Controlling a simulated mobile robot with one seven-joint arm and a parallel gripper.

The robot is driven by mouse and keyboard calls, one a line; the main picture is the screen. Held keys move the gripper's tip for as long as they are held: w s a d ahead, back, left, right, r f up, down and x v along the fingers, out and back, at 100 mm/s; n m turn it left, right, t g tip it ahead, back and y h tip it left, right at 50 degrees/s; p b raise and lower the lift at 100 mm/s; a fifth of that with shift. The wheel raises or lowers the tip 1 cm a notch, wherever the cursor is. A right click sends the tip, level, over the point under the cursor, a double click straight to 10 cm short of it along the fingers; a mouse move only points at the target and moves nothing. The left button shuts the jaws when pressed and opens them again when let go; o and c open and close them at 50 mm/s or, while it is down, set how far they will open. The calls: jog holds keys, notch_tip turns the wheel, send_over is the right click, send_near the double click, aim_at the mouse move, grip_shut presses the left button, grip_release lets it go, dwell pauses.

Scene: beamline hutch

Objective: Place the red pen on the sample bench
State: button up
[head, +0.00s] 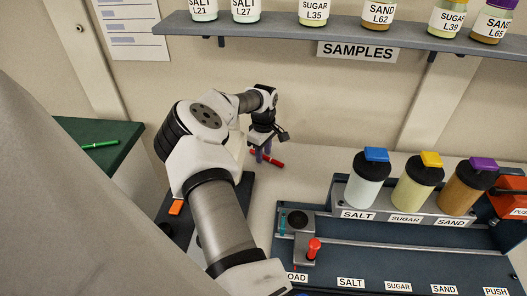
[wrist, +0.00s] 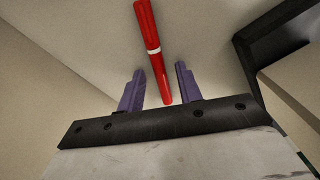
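The red pen (head: 276,162) lies on the pale bench top (head: 310,160), near the back wall and left of the sample jars. My gripper (head: 263,157) points down over the pen, and its purple fingers hide part of it in the head view. In the wrist view the fingers (wrist: 160,69) are apart. The red pen (wrist: 151,32) with its white band runs between them there, with a gap on each side. I cannot tell how far the fingertips are above the bench top.
A blue rack with salt, sugar and sand jars (head: 413,185) stands on the right. A red-knobbed lever (head: 314,248) stands in front. A shelf of samples (head: 345,32) hangs above. A green-topped table (head: 90,160) with a green pen (head: 100,144) is at left.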

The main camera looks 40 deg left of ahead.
aim_at(264, 155)
notch_tip(264, 155, up, 12)
jog(key=b, duration=0.3)
jog(key=shift+r, duration=0.15)
jog(key=shift+d, duration=0.1)
dwell(0.5)
